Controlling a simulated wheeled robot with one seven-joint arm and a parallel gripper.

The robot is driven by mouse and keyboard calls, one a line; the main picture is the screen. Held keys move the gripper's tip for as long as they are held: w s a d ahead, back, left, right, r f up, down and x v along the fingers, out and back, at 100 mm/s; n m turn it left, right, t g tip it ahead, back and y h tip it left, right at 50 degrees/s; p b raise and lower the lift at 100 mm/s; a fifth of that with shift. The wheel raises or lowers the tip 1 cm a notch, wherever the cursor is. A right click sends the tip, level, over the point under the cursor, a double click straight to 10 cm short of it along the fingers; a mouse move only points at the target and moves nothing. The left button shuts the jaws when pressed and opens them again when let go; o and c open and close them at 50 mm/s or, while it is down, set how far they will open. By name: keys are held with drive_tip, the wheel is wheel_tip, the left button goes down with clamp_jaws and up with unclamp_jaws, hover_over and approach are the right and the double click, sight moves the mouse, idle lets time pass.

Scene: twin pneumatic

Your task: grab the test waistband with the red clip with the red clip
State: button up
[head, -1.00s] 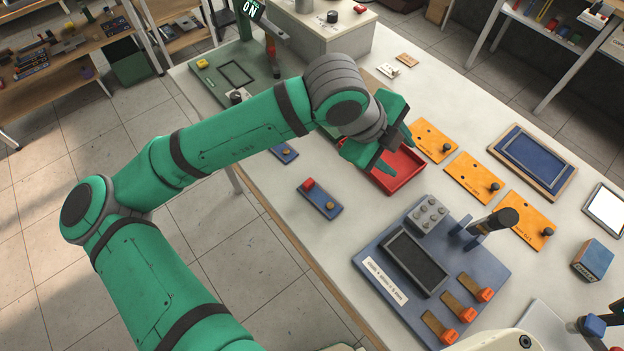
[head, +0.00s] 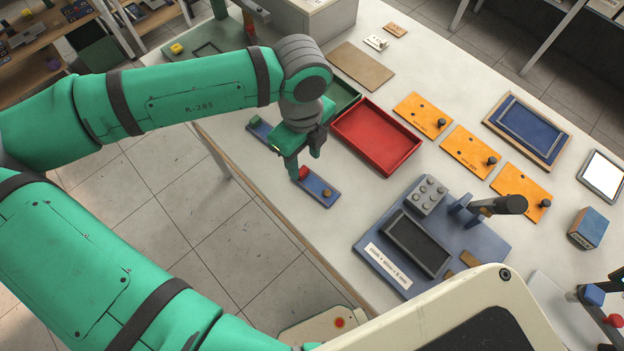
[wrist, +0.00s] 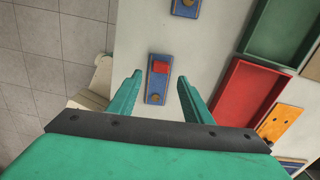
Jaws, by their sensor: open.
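A small blue strip (head: 325,190) lies on the table near its left edge. It carries a red clip (head: 303,173) at one end and a brass-coloured knob (head: 327,194) at the other. I take this strip for the test waistband. My gripper (head: 305,167) is open, fingers pointing down, close above the red-clip end. In the wrist view the strip (wrist: 150,82), with the red clip (wrist: 161,68), shows between the two open fingers (wrist: 160,78). I see no contact; the height gap cannot be told.
A second blue strip with a green clip (head: 255,122) lies behind, partly hidden by my gripper. A red tray (head: 348,143) stands to the right. A blue fixture board (head: 375,270) lies nearer, and orange plates (head: 465,148) are farther right. The table edge is close on the left.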

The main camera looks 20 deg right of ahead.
sight(304, 171)
drive_tip(key=shift+w+f, duration=0.1)
drive_tip(key=shift+f, duration=2.75)
drive_tip(key=c, duration=1.1)
